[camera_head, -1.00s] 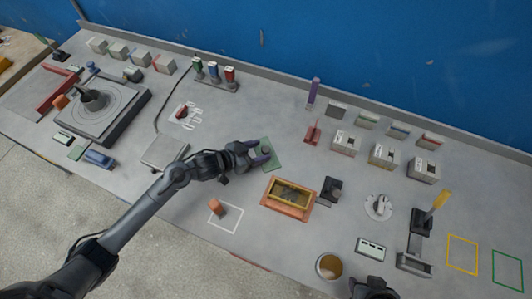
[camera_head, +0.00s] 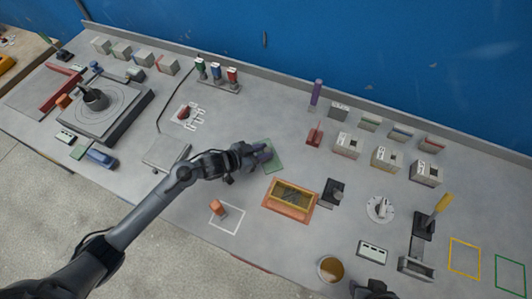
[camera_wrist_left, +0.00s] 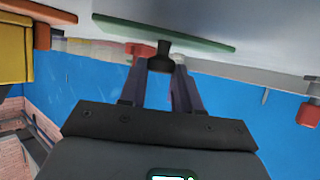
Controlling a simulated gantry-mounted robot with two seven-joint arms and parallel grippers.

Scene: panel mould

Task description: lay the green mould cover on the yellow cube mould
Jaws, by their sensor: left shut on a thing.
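The green mould cover (camera_head: 274,158) is a thin flat plate with a dark knob, right of the table's middle. In the left wrist view the cover (camera_wrist_left: 190,39) spans the top, its knob (camera_wrist_left: 160,50) between my fingers. My left gripper (camera_head: 262,152) is shut on this knob, and in the wrist view the fingers (camera_wrist_left: 160,68) flank it. I cannot tell whether the cover touches the table. The yellow cube mould (camera_head: 271,193) is an open rectangular frame, just below the cover in the head view. It also shows at the left wrist view's left edge (camera_wrist_left: 14,50).
The mould sits in an orange tray (camera_head: 279,209). My right gripper (camera_head: 373,289) shows partly at the bottom edge.

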